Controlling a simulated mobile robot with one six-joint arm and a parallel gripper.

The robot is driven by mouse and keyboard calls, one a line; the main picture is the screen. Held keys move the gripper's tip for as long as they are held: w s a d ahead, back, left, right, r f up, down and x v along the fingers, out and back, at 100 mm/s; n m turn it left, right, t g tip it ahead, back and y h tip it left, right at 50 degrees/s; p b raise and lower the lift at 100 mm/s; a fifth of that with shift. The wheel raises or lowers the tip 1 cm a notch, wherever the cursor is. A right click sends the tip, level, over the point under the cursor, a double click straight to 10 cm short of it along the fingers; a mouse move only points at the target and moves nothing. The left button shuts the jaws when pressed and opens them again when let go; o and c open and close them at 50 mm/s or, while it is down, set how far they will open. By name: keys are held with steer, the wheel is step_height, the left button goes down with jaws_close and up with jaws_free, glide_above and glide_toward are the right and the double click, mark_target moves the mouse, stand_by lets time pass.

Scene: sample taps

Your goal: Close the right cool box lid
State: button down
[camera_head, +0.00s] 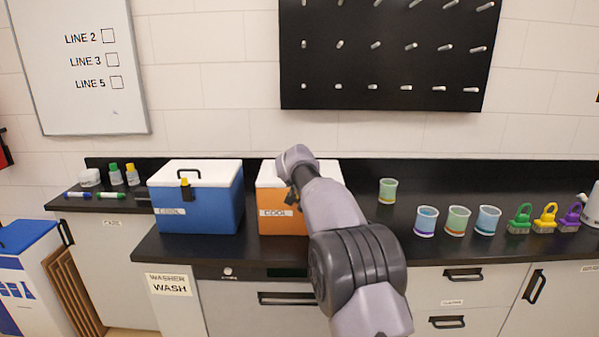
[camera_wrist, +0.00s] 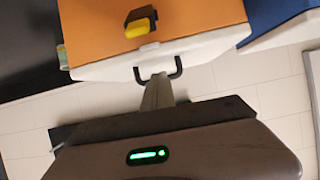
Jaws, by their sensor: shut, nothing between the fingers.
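The right cool box is orange with a white lid. In the head view its orange body (camera_head: 268,200) stands on the black counter, and its white lid (camera_head: 265,172) looks down on top, partly hidden by my arm. In the wrist view the picture is turned over: the orange body (camera_wrist: 190,18) is at the top, with the white lid (camera_wrist: 210,48) flat against it and no clear gap. A yellow latch (camera_wrist: 138,28) and a dark handle (camera_wrist: 177,68) show. My gripper (camera_wrist: 158,80) is shut and empty at the handle; I cannot tell if it touches.
A blue cool box (camera_head: 200,208) with a white lid stands just left of the orange one. A black pegboard (camera_head: 385,60) hangs on the wall behind.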

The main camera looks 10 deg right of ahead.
steer(key=shift+s+f, duration=0.2)
steer(key=shift+f, duration=0.4)
steer(key=shift+s, duration=0.2)
steer(key=w+r+b+v, duration=0.1)
steer(key=b+v, duration=0.1)
steer(key=v, duration=1.4)
steer(key=s+d+f+m+g, duration=0.1)
steer(key=s, duration=0.8)
steer(key=s+d+f+g, duration=0.1)
steer(key=s+d+g, duration=0.1)
steer(key=s, duration=0.8)
steer(key=s+a+f+g+y, duration=0.1)
steer(key=s+f, duration=0.5)
steer(key=s, duration=0.6)
steer(key=s+a+f+g+y, duration=0.2)
steer(key=s+a+f, duration=0.3)
steer(key=s, duration=0.8)
step_height(320, 180, down, 2)
steer(key=shift+s+f+m+g+y, duration=0.1)
steer(key=shift+s+m+g+y, duration=0.25)
steer(key=shift+y, duration=0.45)
steer(key=shift+w, duration=0.1)
